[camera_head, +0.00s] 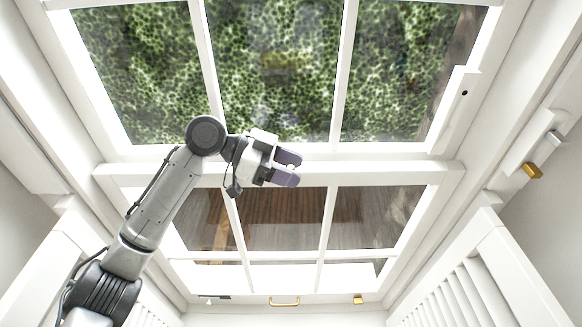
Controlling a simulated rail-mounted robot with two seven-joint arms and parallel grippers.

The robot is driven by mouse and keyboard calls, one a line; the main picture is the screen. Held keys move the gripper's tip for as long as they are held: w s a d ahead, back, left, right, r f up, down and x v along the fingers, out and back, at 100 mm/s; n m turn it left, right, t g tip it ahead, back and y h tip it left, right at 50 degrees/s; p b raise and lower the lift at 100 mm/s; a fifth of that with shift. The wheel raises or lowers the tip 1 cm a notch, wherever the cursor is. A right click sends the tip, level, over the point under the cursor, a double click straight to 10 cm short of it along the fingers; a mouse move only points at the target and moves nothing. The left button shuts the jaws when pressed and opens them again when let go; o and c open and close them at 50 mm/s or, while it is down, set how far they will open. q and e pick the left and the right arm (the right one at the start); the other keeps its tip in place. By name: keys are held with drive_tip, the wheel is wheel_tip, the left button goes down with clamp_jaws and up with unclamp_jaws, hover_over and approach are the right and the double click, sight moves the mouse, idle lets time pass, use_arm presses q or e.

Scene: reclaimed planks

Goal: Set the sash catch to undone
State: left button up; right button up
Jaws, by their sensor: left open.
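A white sash window fills the view, with its meeting rail (390,169) running across the middle. My left gripper (294,168) is in front of this rail near its centre, with its two purple-grey fingers pointing right. The fingers are apart, with a small gap between them. I cannot clearly make out the sash catch; the gripper covers part of the rail, and the catch may be hidden behind it. My right gripper is not in view.
A brass pull handle (285,301) and a small brass block (358,299) are at the window's bottom edge. Another brass piece (532,170) is on the right side frame. White louvred shutters (470,285) flank the lower window. The rail right of my gripper is clear.

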use_arm(q)
drive_tip(key=b+v, duration=0.4)
drive_tip(key=v, duration=0.9)
drive_tip(key=shift+a, duration=0.25)
drive_tip(key=shift+d, duration=0.1)
